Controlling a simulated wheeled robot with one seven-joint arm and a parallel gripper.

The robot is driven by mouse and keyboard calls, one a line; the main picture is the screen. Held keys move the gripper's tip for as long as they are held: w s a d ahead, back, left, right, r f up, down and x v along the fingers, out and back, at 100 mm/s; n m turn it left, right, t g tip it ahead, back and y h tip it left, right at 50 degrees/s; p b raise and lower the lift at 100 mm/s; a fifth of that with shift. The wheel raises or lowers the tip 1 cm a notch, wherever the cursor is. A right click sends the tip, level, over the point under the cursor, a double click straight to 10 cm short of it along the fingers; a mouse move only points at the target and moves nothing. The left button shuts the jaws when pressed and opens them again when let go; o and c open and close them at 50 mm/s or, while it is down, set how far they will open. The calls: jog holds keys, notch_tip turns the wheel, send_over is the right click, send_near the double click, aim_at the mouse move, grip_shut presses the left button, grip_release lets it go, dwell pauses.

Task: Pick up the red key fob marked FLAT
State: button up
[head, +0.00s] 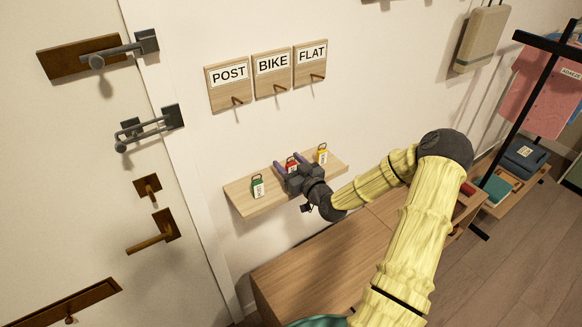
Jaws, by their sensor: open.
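A red key fob (291,167) stands on a small wooden wall shelf (248,203), between a green fob (257,187) and a yellow fob (322,154). The red fob's lower part is hidden behind my gripper, and its marking cannot be read. My gripper (288,162) is open at the shelf. Its two dark fingers appear on either side of the red fob. I cannot tell whether they touch it or how deep they reach around it.
Hook boards marked POST (229,89), BIKE (273,75) and FLAT (311,65) hang empty above the shelf. A wooden cabinet (310,270) stands below. A door with bolts and a handle (152,237) is at left. A dark rack (510,105) is at right.

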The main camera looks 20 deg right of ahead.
jog(key=shift+w+a, duration=0.15)
jog(key=shift+w, duration=0.55)
jog(key=shift+c, duration=0.3)
jog(key=c, duration=1)
